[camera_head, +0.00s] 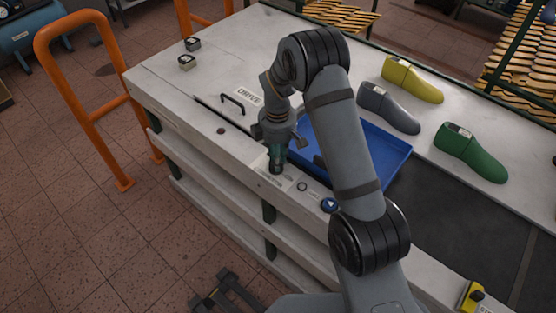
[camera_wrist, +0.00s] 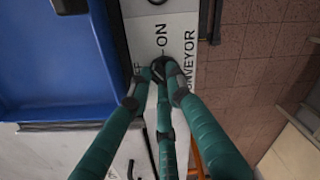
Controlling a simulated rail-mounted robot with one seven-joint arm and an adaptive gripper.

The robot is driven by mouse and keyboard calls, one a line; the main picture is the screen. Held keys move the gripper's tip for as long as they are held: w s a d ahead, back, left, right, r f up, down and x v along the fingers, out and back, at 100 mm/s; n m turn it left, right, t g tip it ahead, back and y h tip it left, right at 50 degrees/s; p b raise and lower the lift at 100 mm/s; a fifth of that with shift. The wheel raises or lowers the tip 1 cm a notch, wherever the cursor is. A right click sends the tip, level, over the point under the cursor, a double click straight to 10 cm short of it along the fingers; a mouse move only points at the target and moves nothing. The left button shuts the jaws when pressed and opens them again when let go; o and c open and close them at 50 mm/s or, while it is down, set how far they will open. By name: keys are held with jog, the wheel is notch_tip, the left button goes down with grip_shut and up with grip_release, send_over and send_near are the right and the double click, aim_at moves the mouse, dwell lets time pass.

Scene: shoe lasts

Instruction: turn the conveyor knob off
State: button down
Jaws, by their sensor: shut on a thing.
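The dark conveyor knob (camera_wrist: 159,62) sits on the light counter panel, beside the printed words ON and CONVEYOR in the wrist view. My gripper (camera_wrist: 160,70) has its green fingers closed in around the knob. In the head view my gripper (camera_head: 276,170) points down at the counter's front edge, just above the CONVEYOR label (camera_head: 271,183), and hides most of the knob there. The lettering opposite ON is mostly covered by a finger. I cannot tell exactly which way the knob points.
A blue tray (camera_head: 397,146) lies right of my gripper, partly behind my arm. Yellow (camera_head: 412,80), grey (camera_head: 388,108) and green (camera_head: 470,152) shoe lasts lie beyond. A blue button (camera_head: 330,205) is close on the front edge. Orange rails (camera_head: 75,110) stand left.

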jog(key=n, duration=0.5)
jog(key=shift+a+n, duration=0.15)
jog(key=shift+n, duration=0.15)
jog(key=n, duration=0.4)
jog(key=shift+a+n, duration=0.15)
jog(key=shift+n, duration=0.15)
jog(key=c, duration=1.6)
grip_release()
jog(key=shift+w+r, duration=0.1)
notch_tip(320, 180, up, 12)
jog(key=shift+f, duration=0.1)
